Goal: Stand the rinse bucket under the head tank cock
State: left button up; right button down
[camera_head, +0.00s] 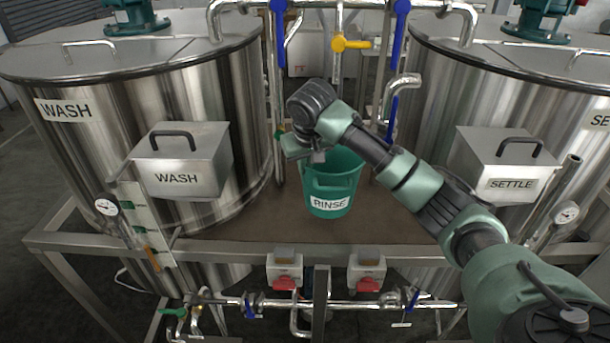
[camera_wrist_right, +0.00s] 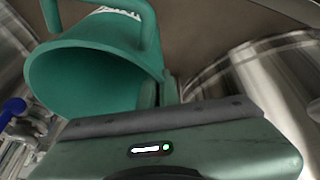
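The green rinse bucket (camera_head: 345,184), labelled RINSE, is roughly upright over the brown deck between the two tanks. Whether its base touches the deck is unclear. My right gripper (camera_head: 311,155) is at the bucket's upper left rim. In the right wrist view the bucket (camera_wrist_right: 90,75) shows its open mouth, and the fingers (camera_wrist_right: 164,92) are close together with the rim wall between them. A yellow-handled cock (camera_head: 350,43) is on the pipe above and behind the bucket; I cannot tell whether it is the head tank cock. My left gripper is out of view.
The WASH tank (camera_head: 215,100) stands left and the SETTLE tank (camera_head: 440,85) right, each with a box on its front. A bent chrome spout (camera_head: 403,80) and blue-handled valves are behind my arm. The deck (camera_head: 255,225) is bare beside the bucket; a metal rail runs in front.

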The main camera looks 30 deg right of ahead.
notch_tip(320, 180, down, 4)
jog(key=shift+f+p, duration=0.15)
jog(key=shift+p, duration=0.45)
jog(key=c, duration=2)
grip_release()
jog(key=shift+s+f, duration=0.1)
jog(key=shift+f, duration=0.05)
jog(key=o, duration=0.3)
